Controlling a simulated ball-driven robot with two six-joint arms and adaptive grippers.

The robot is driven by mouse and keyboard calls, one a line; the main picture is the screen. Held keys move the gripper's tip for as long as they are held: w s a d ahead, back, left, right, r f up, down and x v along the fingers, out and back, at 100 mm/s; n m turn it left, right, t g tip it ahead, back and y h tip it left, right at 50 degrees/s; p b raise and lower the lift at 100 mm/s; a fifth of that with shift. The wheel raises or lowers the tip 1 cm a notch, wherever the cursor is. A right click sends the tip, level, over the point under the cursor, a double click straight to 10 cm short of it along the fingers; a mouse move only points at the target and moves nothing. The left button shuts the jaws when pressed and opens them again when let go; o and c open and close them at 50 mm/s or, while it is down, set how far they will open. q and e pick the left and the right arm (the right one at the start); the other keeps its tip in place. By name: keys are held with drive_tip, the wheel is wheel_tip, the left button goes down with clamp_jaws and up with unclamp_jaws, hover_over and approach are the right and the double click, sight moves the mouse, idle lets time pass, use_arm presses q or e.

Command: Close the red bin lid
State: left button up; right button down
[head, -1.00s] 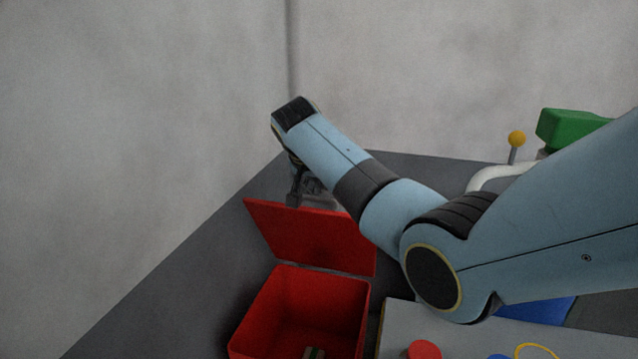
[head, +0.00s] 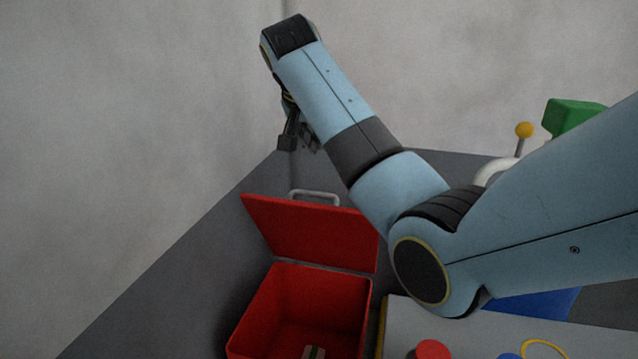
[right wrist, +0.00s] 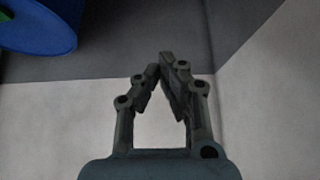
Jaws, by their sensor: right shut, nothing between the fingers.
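The red bin (head: 300,325) stands on the dark grey table in the lower middle of the head view. Its red lid (head: 312,233) is open, tilted up at the bin's far edge, with a grey handle (head: 315,195) at its top. My right gripper (head: 288,145) hangs above and behind the lid, apart from the handle. It is shut and empty; its fingertips (right wrist: 168,62) come together in the right wrist view, where the bin and lid do not show. My left gripper is not in view.
A small object (head: 314,352) lies inside the bin. A light grey board (head: 400,318) with a red round piece (head: 433,349) is right of the bin. A green block (head: 574,118) and a yellow-knobbed lever (head: 524,130) stand at the back right. Grey walls border the table.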

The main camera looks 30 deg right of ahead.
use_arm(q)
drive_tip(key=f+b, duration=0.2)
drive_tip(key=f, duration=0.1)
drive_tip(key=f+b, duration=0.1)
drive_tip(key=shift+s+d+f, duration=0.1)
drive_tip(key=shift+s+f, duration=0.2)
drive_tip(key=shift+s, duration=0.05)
use_arm(e)
wheel_tip(320, 180, down, 9)
drive_tip(key=w+d, duration=0.1)
drive_tip(key=shift+w+d+f, duration=0.2)
drive_tip(key=shift+d, duration=0.05)
